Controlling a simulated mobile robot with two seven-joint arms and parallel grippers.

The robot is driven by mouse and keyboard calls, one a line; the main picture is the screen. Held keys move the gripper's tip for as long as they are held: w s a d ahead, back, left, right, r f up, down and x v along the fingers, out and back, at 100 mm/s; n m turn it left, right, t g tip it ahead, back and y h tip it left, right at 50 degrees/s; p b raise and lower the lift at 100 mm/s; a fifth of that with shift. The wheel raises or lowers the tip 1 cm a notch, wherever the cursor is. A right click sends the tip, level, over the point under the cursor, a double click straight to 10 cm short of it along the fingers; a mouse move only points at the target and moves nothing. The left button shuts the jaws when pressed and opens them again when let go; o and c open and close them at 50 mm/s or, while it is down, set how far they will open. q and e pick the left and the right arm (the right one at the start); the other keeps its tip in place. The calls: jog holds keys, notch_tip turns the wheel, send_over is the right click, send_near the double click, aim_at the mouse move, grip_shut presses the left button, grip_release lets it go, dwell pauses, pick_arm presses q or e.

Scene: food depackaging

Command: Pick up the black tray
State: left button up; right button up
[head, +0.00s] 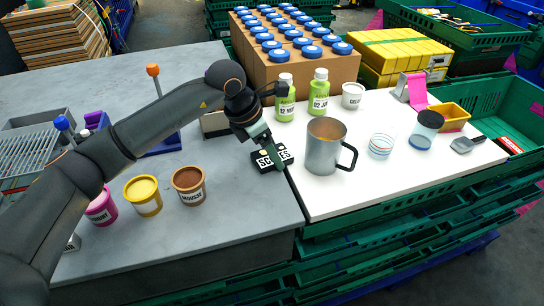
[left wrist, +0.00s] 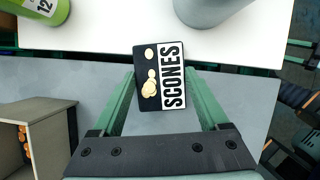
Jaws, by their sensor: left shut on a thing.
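The black tray (head: 259,164) is a small flat pack with a white label reading SCONES and pale round scones pictured or set on it. It is at the seam between the grey table and the white board. In the left wrist view the tray (left wrist: 150,87) lies between the two green fingers. My left gripper (head: 272,157) is shut on the tray, one finger at each side, as the left wrist view also shows (left wrist: 160,78). I cannot tell whether the tray touches the surface.
A steel mug (head: 322,150) stands just right of the tray on the white board (head: 400,185). Two green bottles (head: 319,97) stand behind. Several tubs, including a brown one (head: 188,185), stand on the grey table (head: 240,215) to the left. Green crates border the right.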

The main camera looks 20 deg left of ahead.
pick_arm(q)
jog(key=c, duration=0.7)
jog(key=shift+r, duration=0.1)
